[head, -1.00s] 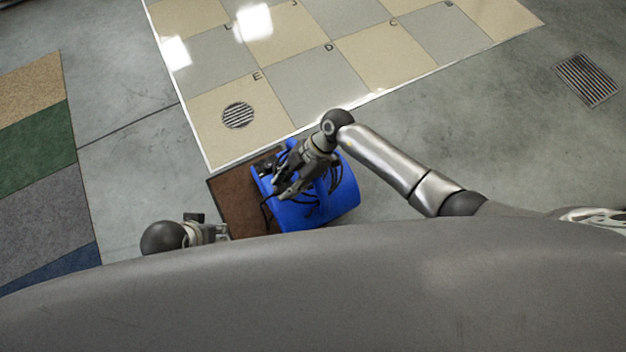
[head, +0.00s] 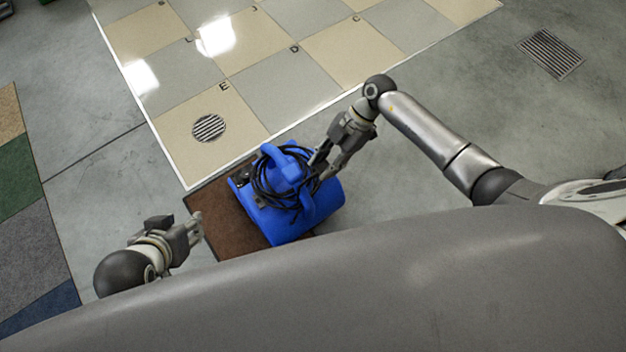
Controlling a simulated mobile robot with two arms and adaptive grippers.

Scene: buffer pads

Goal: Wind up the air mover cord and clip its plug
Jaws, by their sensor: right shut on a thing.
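The blue air mover (head: 322,200) sits on a brown mat, with its black cord (head: 268,190) lying in several loops around its top and handle. My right gripper (head: 318,168) is at the right side of these loops, shut on the cord; the fingers hide the exact spot. I cannot make out the plug. My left gripper (head: 200,228) is off to the left of the air mover, over the mat's left edge and apart from the cord. Its finger gap does not show clearly.
The brown mat (head: 215,212) lies under the air mover, beside the white-edged tiled floor (head: 268,88) with a round drain (head: 209,128). Coloured carpet strips (head: 22,225) lie at the far left. Bare concrete (head: 440,225) is clear to the right.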

